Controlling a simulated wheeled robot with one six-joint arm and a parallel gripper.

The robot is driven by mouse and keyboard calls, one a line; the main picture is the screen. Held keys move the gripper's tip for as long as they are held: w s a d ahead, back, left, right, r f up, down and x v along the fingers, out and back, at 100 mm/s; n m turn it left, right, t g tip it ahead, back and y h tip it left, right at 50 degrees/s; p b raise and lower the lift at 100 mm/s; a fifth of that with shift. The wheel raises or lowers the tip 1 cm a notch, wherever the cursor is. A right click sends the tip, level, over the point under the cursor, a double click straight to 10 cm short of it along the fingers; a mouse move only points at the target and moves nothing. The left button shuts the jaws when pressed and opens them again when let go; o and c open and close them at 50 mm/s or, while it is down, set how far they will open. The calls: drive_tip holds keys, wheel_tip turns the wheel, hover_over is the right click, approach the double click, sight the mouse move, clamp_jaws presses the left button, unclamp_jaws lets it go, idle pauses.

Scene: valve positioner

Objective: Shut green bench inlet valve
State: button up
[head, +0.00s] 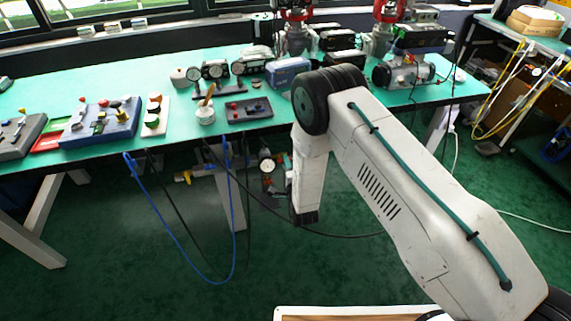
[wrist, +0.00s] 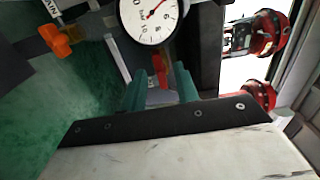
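Under the green-topped bench (head: 330,112), a pipe assembly carries a round white gauge (head: 267,165) and a yellow handle (head: 184,177). The wrist view shows the gauge (wrist: 151,14) at the top and an orange handle (wrist: 57,41) beside a label at upper left. A small red and yellow part (wrist: 161,70) shows just beyond my fingers; I cannot tell whether it is the bench inlet valve. My gripper (wrist: 161,91) has two green fingers, apart, with grey and red parts seen through the gap. I cannot tell whether they touch anything. In the head view my arm hides the fingers.
A blue hose (head: 166,240) and dark cables hang in loops from the bench edge. Instruments and a dark tray (head: 248,110) stand on the bench. Red-collared equipment (wrist: 268,33) shows at right in the wrist view. The green floor in front is mostly clear.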

drive_tip(key=shift+w+a, duration=0.15)
drive_tip(key=shift+w, duration=0.35)
clamp_jaws()
drive_tip(key=shift+n, duration=0.8)
unclamp_jaws()
drive_tip(key=shift+s, duration=0.1)
